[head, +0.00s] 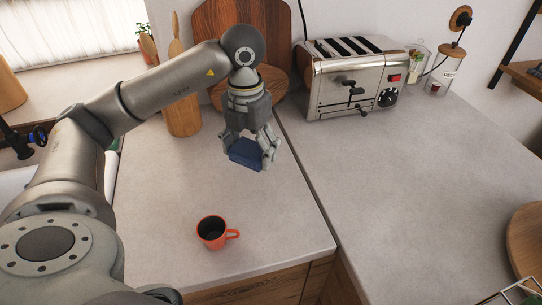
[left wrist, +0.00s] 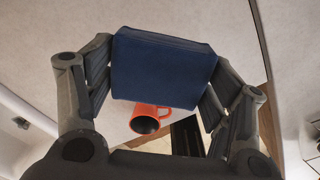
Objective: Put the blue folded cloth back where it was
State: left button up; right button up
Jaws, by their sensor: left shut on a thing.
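The blue folded cloth (head: 246,153) is between the fingers of my left gripper (head: 251,149), which is shut on it. In the head view the cloth appears held above the grey counter, in front of the round wooden boards. In the left wrist view the cloth (left wrist: 163,67) fills the upper middle, with a finger of my left gripper (left wrist: 158,85) pressed on each side of it. My right gripper does not show in either view.
An orange mug (head: 212,232) stands near the counter's front edge; it also shows in the left wrist view (left wrist: 147,119). A toaster (head: 350,78) stands at the back. A wooden utensil holder (head: 182,112) is left of the gripper. The right counter (head: 400,180) is mostly clear.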

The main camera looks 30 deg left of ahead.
pick_arm(q)
jog(key=w+f, duration=0.2)
jog(key=w, duration=0.1)
jog(key=w+f+p, duration=0.1)
jog(key=w+f, duration=0.1)
jog(key=w+f+p, duration=0.1)
jog(key=w+f, duration=0.2)
jog(key=shift+w+a+f, duration=0.1)
jog(key=shift+w+a, duration=0.2)
jog(key=shift+a, duration=0.1)
notch_tip(320, 180, down, 3)
jog(key=shift+w+p, duration=0.15)
jog(key=shift+p, duration=0.7)
jog(key=shift+f, duration=0.2)
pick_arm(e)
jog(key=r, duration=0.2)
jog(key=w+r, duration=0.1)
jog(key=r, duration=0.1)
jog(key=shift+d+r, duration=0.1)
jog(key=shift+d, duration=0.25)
pick_arm(q)
jog(key=shift+f, duration=0.1)
jog(key=shift+f+b, duration=0.15)
jog(key=shift+b, duration=0.15)
jog(key=o, duration=1)
